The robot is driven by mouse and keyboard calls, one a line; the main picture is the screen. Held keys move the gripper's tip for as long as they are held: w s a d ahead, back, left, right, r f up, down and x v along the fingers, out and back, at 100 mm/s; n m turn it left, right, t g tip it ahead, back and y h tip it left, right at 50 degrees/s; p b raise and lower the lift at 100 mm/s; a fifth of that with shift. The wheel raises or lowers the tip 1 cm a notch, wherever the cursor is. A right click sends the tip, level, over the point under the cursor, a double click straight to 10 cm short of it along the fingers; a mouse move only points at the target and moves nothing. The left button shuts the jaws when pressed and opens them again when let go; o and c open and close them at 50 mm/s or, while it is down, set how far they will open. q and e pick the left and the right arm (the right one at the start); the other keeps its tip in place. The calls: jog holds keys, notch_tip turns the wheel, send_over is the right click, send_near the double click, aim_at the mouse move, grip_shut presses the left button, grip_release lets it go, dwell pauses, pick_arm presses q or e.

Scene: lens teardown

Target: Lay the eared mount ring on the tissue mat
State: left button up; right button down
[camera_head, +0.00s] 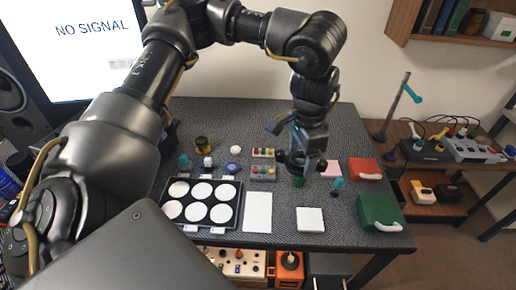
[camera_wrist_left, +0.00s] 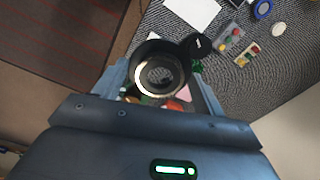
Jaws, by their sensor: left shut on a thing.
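The eared mount ring (camera_wrist_left: 158,76), dark with a bright metal inner rim, sits between the jaws of my left gripper (camera_wrist_left: 160,95) in the left wrist view. One dark ear (camera_wrist_left: 197,46) sticks out at its upper right. In the head view my left gripper (camera_head: 303,166) hangs above the back right of the table, and the ring is hard to make out there. Two flat white pieces lie nearer the front: a long sheet (camera_head: 258,212) and a thicker square pad (camera_head: 310,220). I cannot tell which is the tissue mat. My right gripper is not in view.
A black tray (camera_head: 239,207) with several white discs stands left of the sheet. Red (camera_head: 365,169) and green (camera_head: 380,212) cases stand at the right. Button boxes (camera_head: 263,173), a green item (camera_head: 298,182) and a teal-topped item (camera_head: 337,184) lie near the gripper.

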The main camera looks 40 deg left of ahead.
pick_arm(q)
jog(key=s+a+f+m+p, duration=0.45)
jog(key=s+f+m, duration=0.4)
jog(key=m, duration=0.55)
jog(key=s+a+f+m+p, duration=0.4)
jog(key=s+a+f+m, duration=0.25)
jog(key=f+m, duration=0.55)
jog(key=m+b, duration=0.1)
jog(key=m, duration=0.1)
send_over(258, 211)
jog(key=s, duration=0.1)
notch_tip(258, 211, down, 7)
jog(key=shift+f, duration=0.1)
jog(key=shift+w+f+m, duration=0.3)
jog(key=shift+w+f, duration=0.15)
jog(key=shift+f, duration=0.1)
jog(key=shift+w+f, duration=0.15)
jog(key=shift+f, duration=1.45)
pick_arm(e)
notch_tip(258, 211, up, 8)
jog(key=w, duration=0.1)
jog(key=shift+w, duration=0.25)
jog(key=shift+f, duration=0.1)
